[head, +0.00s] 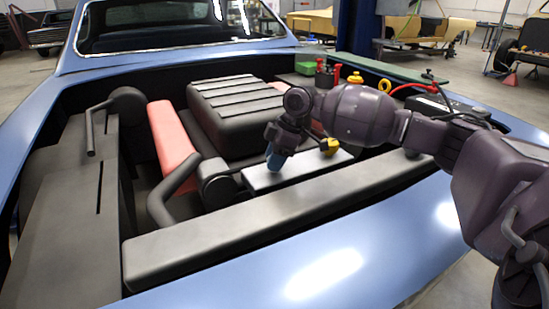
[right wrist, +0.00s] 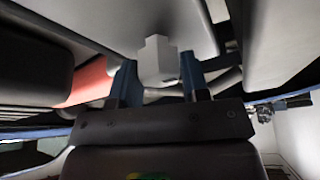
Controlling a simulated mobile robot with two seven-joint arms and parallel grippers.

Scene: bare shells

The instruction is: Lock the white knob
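The white knob (right wrist: 157,60) shows in the right wrist view as a blocky, stepped piece under a pale grey-white panel (right wrist: 115,22). My right gripper (right wrist: 158,62) is open, with one blue finger on each side of the knob. A gap shows at the left finger; whether the right finger touches the knob I cannot tell. In the head view my right gripper (head: 274,160) points down at the pale, flat-topped box (head: 297,171) in the engine bay. The knob is hidden there. My left gripper is not in view.
A black ribbed engine cover (head: 235,105) and a red part (head: 172,140) lie left of my right gripper. A yellow cap (head: 330,146) is close on its right. A thick grey bar (head: 270,222) runs along the front, beside the blue body edge (head: 330,272).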

